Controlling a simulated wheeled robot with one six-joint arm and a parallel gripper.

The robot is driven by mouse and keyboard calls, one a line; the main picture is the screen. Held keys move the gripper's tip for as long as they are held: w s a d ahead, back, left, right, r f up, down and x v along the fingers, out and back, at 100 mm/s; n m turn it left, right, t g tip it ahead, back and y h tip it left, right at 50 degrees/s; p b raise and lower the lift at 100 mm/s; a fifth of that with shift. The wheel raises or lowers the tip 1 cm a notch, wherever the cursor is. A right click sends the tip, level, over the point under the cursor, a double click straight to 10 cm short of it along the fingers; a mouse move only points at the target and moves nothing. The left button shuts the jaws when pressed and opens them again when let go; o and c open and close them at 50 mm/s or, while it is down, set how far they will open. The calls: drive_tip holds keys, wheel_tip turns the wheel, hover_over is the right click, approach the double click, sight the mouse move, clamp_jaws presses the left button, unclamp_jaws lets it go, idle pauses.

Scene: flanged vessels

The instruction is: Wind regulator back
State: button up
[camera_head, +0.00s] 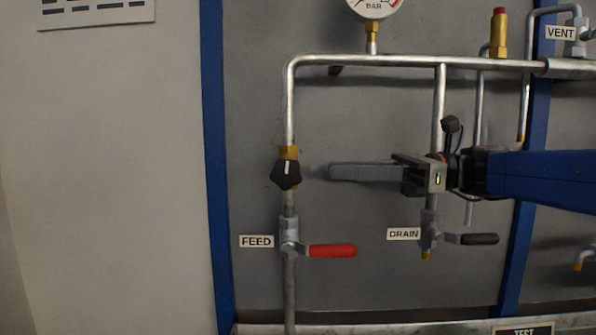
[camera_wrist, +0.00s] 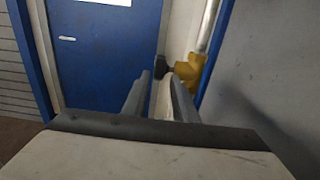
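The regulator is a black knob (camera_head: 286,174) on a brass body (camera_head: 289,152), set in the vertical pipe above the FEED valve. My gripper (camera_head: 333,172) reaches in from the right, with its fingers level with the knob and a gap between the fingertips and the knob. In the wrist view the fingers (camera_wrist: 158,82) stand apart with nothing between them. The knob (camera_wrist: 161,67) shows just beyond the fingertips, with the brass body (camera_wrist: 188,70) to its right. In the head view one finger hides the other.
The FEED valve with a red handle (camera_head: 332,251) is below the knob. The DRAIN valve with a dark handle (camera_head: 478,239) is below my gripper. A horizontal pipe (camera_head: 400,61) and a pressure gauge (camera_head: 375,5) are above. A blue door (camera_wrist: 108,55) shows in the wrist view.

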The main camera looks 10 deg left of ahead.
sight(298, 170)
drive_tip(key=shift+x, duration=4.35)
clamp_jaws()
